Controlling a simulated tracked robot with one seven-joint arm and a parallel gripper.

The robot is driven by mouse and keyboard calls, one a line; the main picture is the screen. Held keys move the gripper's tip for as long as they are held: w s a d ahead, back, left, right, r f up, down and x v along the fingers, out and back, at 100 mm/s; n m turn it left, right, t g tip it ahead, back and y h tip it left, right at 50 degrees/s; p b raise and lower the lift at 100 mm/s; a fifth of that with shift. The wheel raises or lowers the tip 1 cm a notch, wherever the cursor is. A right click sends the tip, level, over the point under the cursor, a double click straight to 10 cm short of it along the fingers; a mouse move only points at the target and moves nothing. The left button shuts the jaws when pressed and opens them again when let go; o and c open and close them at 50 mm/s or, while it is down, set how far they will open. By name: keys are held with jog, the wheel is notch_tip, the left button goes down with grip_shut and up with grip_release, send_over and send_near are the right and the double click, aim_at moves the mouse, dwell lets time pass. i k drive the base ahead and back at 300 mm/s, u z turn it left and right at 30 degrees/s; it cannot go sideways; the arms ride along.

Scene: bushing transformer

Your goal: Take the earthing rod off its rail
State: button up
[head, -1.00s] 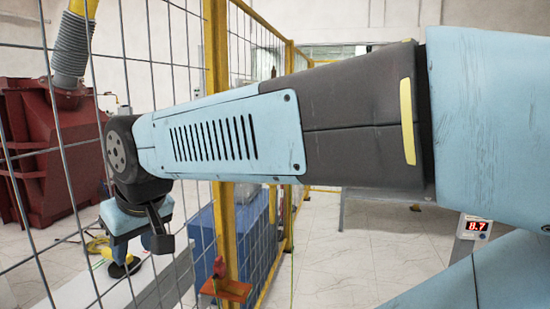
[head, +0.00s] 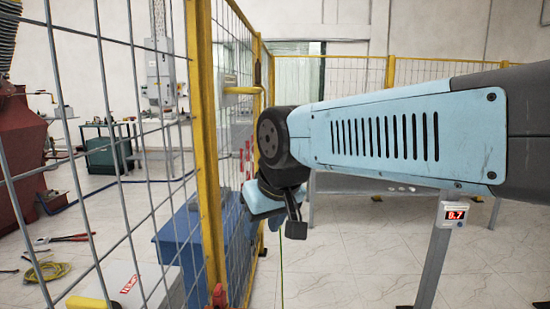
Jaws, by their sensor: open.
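My gripper (head: 276,228) hangs at the end of my blue arm, just right of the yellow fence post, pointing down. It is open, and I see nothing between its fingers. I cannot clearly make out the earthing rod or its rail. A small dark upright piece (head: 257,74) shows above a short yellow bar (head: 242,91) by the far post; I cannot tell if it belongs to the rod. A thin green cable (head: 281,268) runs down to the floor below my gripper. My wrist hides what is behind it.
The mesh fence with its yellow post (head: 203,140) stands close on the left. Behind it are a blue box (head: 180,243) and a red machine (head: 20,165). A grey post with a red-digit display (head: 453,215) stands at right. Tiled floor (head: 350,265) is clear between them.

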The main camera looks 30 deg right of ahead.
aim_at(257, 156)
jog(key=u, duration=0.2)
jog(key=i, duration=0.1)
jog(key=z, duration=0.75)
jog(key=k, duration=0.55)
jog(key=z, duration=0.35)
jog(key=i, duration=1.55)
jog(key=u, duration=0.35)
